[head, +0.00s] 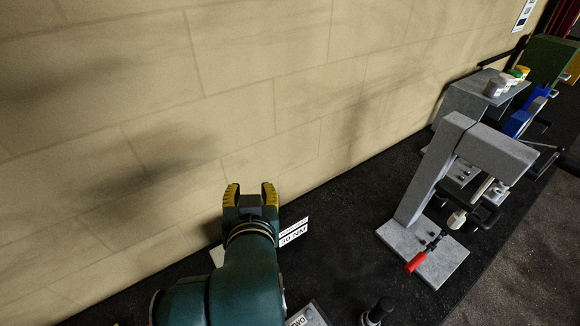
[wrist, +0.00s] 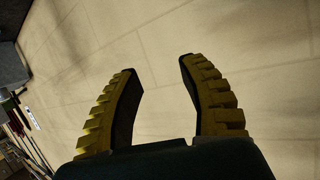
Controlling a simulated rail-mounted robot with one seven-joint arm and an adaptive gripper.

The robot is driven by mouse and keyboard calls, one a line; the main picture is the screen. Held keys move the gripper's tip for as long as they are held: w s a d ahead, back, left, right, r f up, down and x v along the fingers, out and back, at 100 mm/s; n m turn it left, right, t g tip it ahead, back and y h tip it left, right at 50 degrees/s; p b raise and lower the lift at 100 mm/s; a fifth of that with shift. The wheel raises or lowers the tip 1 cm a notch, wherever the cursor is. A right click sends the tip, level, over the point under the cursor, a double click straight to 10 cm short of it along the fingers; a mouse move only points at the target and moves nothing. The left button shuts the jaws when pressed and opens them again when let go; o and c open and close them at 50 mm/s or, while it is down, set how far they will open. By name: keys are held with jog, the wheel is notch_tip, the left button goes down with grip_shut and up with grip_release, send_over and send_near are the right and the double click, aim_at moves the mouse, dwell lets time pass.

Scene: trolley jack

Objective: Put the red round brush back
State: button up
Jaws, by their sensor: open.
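My gripper (head: 250,190) is open and empty. In the head view its yellow-ribbed fingers point up in front of the beige wall. In the wrist view its fingers (wrist: 158,66) stand apart with only wall between them. A red-handled thing (head: 415,262) with a dark, thin shaft is at the front of the grey stand's base plate. I cannot tell whether it is the red round brush or part of the stand. It is to the right of my gripper and well apart from it.
The grey press-like stand (head: 422,185) is at right on the black bench top (head: 345,250). Behind it are a grey block with small pots (head: 498,85), a blue tool (head: 517,124) and a green box (head: 548,62). A "10-NM" label (head: 293,232) is beside my gripper. Bench between is mostly clear.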

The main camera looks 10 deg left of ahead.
jog(key=s+d+r+m+t+h, duration=0.1)
jog(key=s+d+r+t, duration=0.3)
jog(key=d+r, duration=0.5)
jog(key=s+d+r+m+t+h, duration=0.2)
jog(key=s+d+r+t+h, duration=0.2)
jog(key=s+d+r, duration=0.3)
jog(key=d+r+t, duration=0.1)
jog(key=d, duration=0.3)
jog(key=shift+s+d+r, duration=0.15)
jog(key=shift+d+r, duration=0.15)
jog(key=shift+r, duration=0.1)
jog(key=shift+h, duration=0.3)
notch_tip(320, 180, up, 5)
jog(key=p, duration=0.5)
jog(key=shift+r, duration=0.15)
